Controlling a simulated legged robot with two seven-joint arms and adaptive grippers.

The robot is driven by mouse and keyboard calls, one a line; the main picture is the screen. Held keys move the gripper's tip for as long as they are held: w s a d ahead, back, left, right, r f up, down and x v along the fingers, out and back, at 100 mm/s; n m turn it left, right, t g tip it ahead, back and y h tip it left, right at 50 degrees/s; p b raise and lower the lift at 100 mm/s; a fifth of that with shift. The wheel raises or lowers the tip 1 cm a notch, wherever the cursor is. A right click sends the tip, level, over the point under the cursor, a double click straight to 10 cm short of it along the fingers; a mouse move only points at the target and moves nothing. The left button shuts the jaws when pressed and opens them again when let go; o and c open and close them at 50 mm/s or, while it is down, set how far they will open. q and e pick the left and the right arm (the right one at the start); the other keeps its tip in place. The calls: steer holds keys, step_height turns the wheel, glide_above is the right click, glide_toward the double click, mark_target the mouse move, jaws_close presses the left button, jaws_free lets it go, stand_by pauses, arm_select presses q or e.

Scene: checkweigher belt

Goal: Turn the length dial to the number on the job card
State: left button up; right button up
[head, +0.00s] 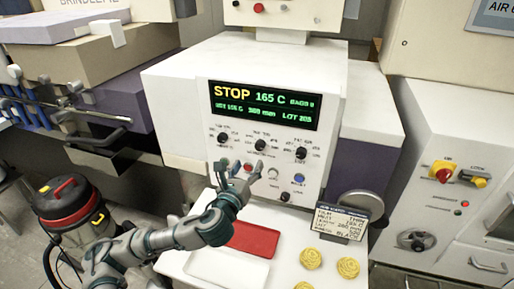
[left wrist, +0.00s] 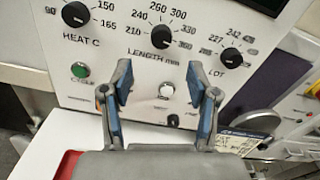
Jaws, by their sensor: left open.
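The length dial (head: 260,145) is the middle black knob on the white panel. In the left wrist view the dial (left wrist: 161,36) is ringed by 210, 240, 260, 300 and 360; its pale mark seems to point toward 360. My left gripper (head: 240,170) is open and empty, below and in front of the dial. In the left wrist view its fingers (left wrist: 160,88) stand apart, below the dial, and do not touch it. The job card (head: 340,217) stands at the right of the bench; its length line looks like 280 mm, though the print is small. My right gripper is out of view.
The heat dial (left wrist: 75,14) and lot dial (left wrist: 231,58) flank the length dial. A green button (left wrist: 80,70) and a white button (left wrist: 166,90) sit below. The display (head: 263,105) reads STOP and 165 C. A red tray (head: 252,238) and yellow round items (head: 311,259) lie on the bench.

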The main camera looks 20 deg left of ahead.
mark_target(259, 147)
arm_select(q)
steer(key=w, duration=0.9)
steer(key=shift+d, duration=0.15)
steer(key=shift+c, duration=0.3)
jaws_close()
